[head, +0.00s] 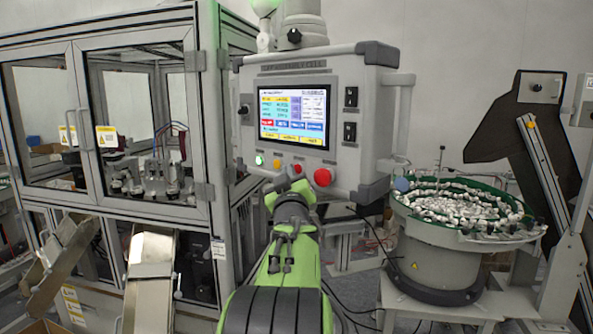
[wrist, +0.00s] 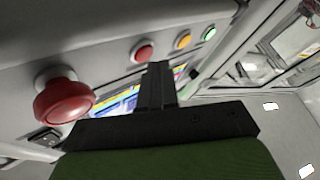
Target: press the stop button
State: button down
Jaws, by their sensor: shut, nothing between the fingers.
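The control panel (head: 345,150) carries a row of buttons under its screen (head: 293,115). A small red button (head: 297,168) sits in this row; in the wrist view it (wrist: 142,50) lies just beyond my fingertips. A larger red mushroom button (head: 322,177) is to its right; it also shows at the left of the wrist view (wrist: 65,98). No label on either is readable. My gripper (head: 290,184) is shut and empty, just below the row; its closed fingers show in the wrist view (wrist: 158,68). I cannot tell whether the tips touch the panel.
An orange button (head: 278,164) and a lit green button (head: 259,160) are left of the red one. A glazed machine enclosure (head: 205,130) stands close on the left. A bowl feeder (head: 440,245) full of white parts stands on the right.

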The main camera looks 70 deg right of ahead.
jog(key=shift+s+d, duration=0.15)
jog(key=shift+d, duration=0.25)
dwell(0.3)
jog(key=shift+a+b, duration=0.45)
jog(key=shift+b, duration=0.35)
jog(key=shift+w, duration=0.2)
jog(key=shift+w+a+b, duration=0.3)
jog(key=shift+a+b, duration=0.25)
jog(key=shift+a, duration=0.4)
jog(key=shift+w+a+b, duration=0.25)
jog(key=shift+a+b, duration=0.3)
jog(key=shift+a, duration=0.4)
jog(key=shift+w+a+b, duration=0.3)
jog(key=shift+a+b, duration=0.25)
jog(key=shift+a, duration=0.4)
